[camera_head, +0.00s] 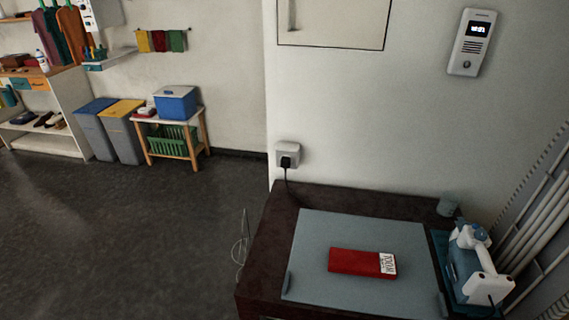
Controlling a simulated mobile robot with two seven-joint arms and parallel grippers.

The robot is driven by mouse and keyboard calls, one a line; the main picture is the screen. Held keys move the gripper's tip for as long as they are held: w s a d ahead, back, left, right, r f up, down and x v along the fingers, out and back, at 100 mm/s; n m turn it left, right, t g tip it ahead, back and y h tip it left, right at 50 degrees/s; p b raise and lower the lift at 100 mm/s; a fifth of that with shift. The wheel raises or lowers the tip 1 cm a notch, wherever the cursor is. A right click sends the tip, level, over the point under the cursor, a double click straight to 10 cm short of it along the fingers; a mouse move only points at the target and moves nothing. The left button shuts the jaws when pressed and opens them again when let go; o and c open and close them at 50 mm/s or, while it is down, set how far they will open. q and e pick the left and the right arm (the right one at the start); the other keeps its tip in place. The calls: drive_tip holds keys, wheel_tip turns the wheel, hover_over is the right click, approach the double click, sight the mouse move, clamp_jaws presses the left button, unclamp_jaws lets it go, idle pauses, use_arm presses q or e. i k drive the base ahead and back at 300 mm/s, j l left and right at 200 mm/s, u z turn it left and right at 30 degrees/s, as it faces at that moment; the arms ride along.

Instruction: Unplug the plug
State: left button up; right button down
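A black plug (286,162) sits in a white wall socket (288,147) just above the back left corner of the dark table. Its black cord runs down from the plug and goes out of sight at the table's back edge. Neither of my grippers shows in the head view.
The dark table (262,245) holds a grey mat (330,228) with a red box (355,262) on it. A white and blue device (470,262) and a small cup (447,205) stand at the right. A pale cable (241,248) hangs left of the table. The floor (130,235) at left is clear.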

sight(284, 161)
drive_tip(key=i+j+z, duration=0.15)
drive_tip(key=j, duration=0.35)
drive_tip(key=i+j+z, duration=0.1)
drive_tip(key=j, duration=0.4)
drive_tip(key=i+j+z, duration=0.15)
drive_tip(key=j, duration=0.35)
drive_tip(key=i+j+z, duration=0.1)
drive_tip(key=j, duration=0.45)
drive_tip(key=i+j+z, duration=0.15)
drive_tip(key=j, duration=0.4)
drive_tip(key=i, duration=0.05)
